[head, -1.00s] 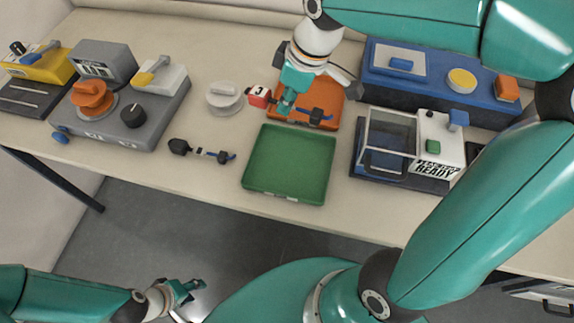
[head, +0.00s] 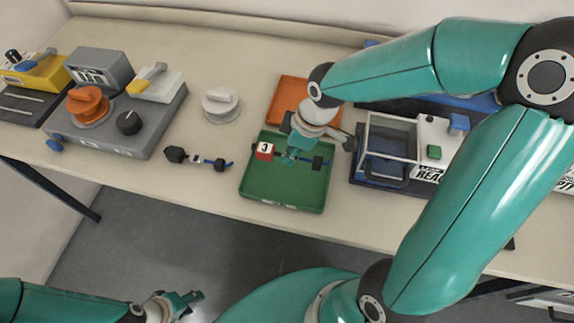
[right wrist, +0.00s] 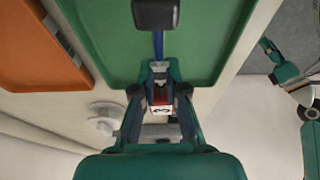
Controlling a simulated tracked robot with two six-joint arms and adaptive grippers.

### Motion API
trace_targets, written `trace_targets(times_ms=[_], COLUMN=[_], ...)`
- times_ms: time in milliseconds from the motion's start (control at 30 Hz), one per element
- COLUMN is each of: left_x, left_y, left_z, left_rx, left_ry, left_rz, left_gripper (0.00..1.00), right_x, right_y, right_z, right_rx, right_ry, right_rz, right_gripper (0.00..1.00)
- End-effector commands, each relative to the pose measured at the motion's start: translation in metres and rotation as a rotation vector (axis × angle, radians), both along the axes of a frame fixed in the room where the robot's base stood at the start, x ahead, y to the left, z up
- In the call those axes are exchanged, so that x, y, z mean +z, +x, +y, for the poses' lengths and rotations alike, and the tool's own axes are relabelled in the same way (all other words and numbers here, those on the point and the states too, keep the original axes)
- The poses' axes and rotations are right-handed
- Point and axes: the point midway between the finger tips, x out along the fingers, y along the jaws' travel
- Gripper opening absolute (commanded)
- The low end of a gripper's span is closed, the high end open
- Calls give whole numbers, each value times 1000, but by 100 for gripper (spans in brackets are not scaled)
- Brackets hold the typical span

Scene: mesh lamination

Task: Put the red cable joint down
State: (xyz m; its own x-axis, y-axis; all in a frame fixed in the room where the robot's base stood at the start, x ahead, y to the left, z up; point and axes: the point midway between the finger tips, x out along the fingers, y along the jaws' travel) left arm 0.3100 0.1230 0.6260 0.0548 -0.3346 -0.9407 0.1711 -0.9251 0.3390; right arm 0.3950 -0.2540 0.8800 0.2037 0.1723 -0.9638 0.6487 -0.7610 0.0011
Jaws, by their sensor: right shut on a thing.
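The red cable joint (head: 264,151) has a red block with a white "3" label, a blue cable and a black end. My right gripper (head: 292,157) is shut on it over the green tray (head: 285,190). In the right wrist view the red block (right wrist: 161,98) is between the fingers (right wrist: 160,104) and a black end (right wrist: 155,14) points to the top. I cannot tell whether the joint touches the tray floor. My left gripper (head: 190,301) is low at the bottom left, off the table, empty, and its fingers look apart.
An orange tray (head: 286,95) lies behind the green one. Another black-ended cable joint (head: 197,160) lies on the table to the left, near a white spool (head: 221,104) and a grey machine (head: 125,128). A clear-lidded machine (head: 390,142) stands close on the right.

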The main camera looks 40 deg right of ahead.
Motion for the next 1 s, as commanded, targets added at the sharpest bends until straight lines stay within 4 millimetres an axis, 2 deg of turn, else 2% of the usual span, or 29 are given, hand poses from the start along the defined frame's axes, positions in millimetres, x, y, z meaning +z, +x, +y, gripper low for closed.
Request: trace_targets(times_ms=[400, 733, 767, 900, 1000], left_x=[-5, -8, -8, -7, -7], left_y=[0, 0, 0, 0, 0], left_z=[0, 0, 0, 0, 0], left_rx=[0, 0, 0, 0, 0], left_ry=[0, 0, 0, 0, 0], left_rz=[0, 0, 0, 0, 0], left_gripper=[40, 40, 40, 40, 40], right_x=[-44, -47, -47, -46, -46], right_y=[0, 0, 0, 0, 0], right_z=[0, 0, 0, 1, 1], right_rx=[-1, 0, 0, 0, 0], right_ry=[1, 1, 1, 1, 1], right_rz=[2, -1, -1, 0, 0], right_gripper=[0, 0, 13, 37, 37])
